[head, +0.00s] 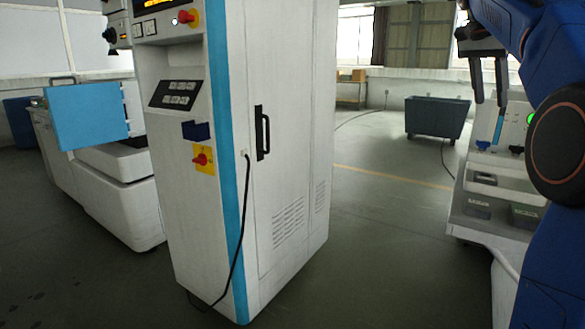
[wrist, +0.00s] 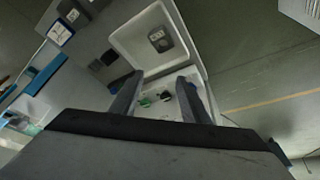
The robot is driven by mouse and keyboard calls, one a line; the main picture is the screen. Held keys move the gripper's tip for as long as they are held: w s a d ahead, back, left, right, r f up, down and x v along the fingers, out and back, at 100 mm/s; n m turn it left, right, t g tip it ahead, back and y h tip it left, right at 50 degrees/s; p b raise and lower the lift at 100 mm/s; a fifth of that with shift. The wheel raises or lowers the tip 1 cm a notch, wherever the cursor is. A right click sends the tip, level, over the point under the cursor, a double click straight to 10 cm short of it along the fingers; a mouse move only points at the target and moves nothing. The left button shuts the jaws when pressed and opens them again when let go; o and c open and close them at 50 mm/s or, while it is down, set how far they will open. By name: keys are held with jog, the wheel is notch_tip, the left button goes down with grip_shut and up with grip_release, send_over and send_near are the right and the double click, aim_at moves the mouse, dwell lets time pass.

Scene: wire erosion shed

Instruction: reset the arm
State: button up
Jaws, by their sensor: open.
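My gripper (head: 489,102) hangs at the upper right of the head view, fingers pointing down. Its two dark fingers stand apart with nothing between them. My blue arm fills the right edge and hides part of the bench behind it. In the wrist view my gripper (wrist: 159,80) is also open and empty, with its fingers over a white tray (wrist: 125,45). I cannot tell the height above the tray exactly, but the fingers appear clear of it.
A grey-white workbench (head: 470,215) with a white bin (head: 510,190) stands below my gripper. A tall white cabinet (head: 285,130) with a black cable fills the middle. A dark wheeled tub (head: 436,117) stands behind. The floor (head: 385,230) between cabinet and bench is clear.

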jog(key=s+a+f+n, duration=0.2)
jog(key=s+a+f, duration=0.2)
jog(key=s+f, duration=0.1)
jog(key=s+a+f+n+t+y, duration=0.1)
jog(key=s+a+f+n, duration=0.2)
jog(key=s+a+f, duration=0.1)
jog(key=s+a+f+n+t+y, duration=0.1)
jog(key=s+a+f+n, duration=0.2)
jog(key=s+a+f, duration=0.2)
jog(key=shift+s+f, duration=1.05)
jog(key=shift+s, duration=0.1)
jog(key=s+a+f+n+y, duration=0.1)
jog(key=s+a+f+n, duration=0.2)
jog(key=s+f, duration=0.6)
jog(key=s+a+f+n+t+y, duration=0.1)
jog(key=s+a+f+n, duration=0.2)
jog(key=f, duration=1.3)
jog(key=s+a, duration=0.2)
jog(key=s, duration=0.3)
jog(key=shift+s+n+t, duration=0.3)
jog(key=shift+s, duration=0.05)
jog(key=shift+f, duration=0.1)
